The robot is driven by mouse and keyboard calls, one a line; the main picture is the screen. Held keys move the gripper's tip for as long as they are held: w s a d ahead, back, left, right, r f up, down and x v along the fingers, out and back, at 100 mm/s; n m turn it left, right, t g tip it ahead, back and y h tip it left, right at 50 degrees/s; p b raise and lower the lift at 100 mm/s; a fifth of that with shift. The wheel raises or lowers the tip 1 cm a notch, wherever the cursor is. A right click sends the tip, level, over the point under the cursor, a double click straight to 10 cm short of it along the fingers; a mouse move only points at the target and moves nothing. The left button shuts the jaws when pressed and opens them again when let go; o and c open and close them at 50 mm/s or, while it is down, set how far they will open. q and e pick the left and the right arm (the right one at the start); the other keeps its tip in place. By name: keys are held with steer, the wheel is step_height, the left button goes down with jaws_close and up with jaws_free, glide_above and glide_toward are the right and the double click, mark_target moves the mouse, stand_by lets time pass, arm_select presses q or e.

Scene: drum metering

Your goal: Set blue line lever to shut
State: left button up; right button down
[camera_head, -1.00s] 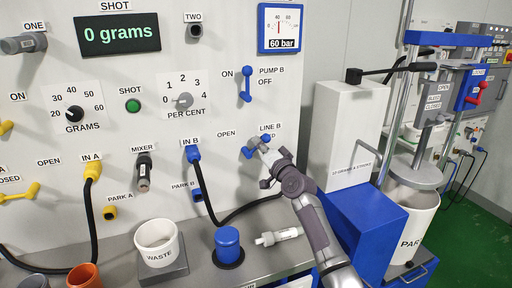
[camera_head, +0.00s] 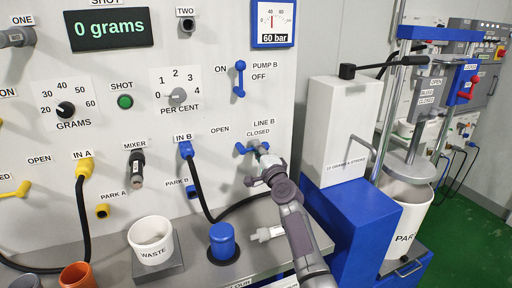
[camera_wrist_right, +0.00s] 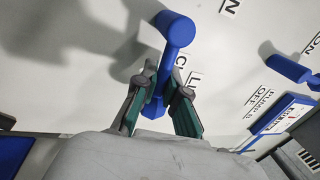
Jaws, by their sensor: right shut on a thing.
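The blue LINE B lever (camera_head: 241,149) is on the white panel, between the OPEN label at its left and the CLOSED label (camera_head: 258,132) just above its right side. Its handle appears to point right, roughly level, though my right gripper (camera_head: 261,149) partly covers it. In the right wrist view the lever's round blue end (camera_wrist_right: 176,28) shows, and its bar runs down between my two green-padded fingers (camera_wrist_right: 163,105). The right gripper is shut on the bar.
The blue PUMP B lever (camera_head: 239,78) is above, beside its ON and OFF labels. The black hose from IN B (camera_head: 186,150) hangs left of my right arm. A white-and-blue machine (camera_head: 343,130) stands close at the right. The waste cup (camera_head: 151,240) and blue cylinder (camera_head: 223,241) are below.

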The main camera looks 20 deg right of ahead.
steer(key=shift+d+r+m, duration=0.2)
steer(key=shift+d+m, duration=0.1)
steer(key=shift+d, duration=0.05)
steer(key=c, duration=1.2)
jaws_free()
steer(key=shift+c, duration=0.2)
steer(key=shift+d+f, duration=0.25)
steer(key=shift+s+a+f, duration=0.15)
steer(key=shift+s+a, duration=0.1)
steer(key=s, duration=0.3)
steer(key=s+f, duration=0.1)
steer(key=s, duration=0.3)
steer(key=s+f, duration=0.1)
steer(key=s, duration=0.3)
steer(key=shift+s+d, duration=0.2)
steer(key=shift+d, duration=0.2)
steer(key=shift+f, duration=0.1)
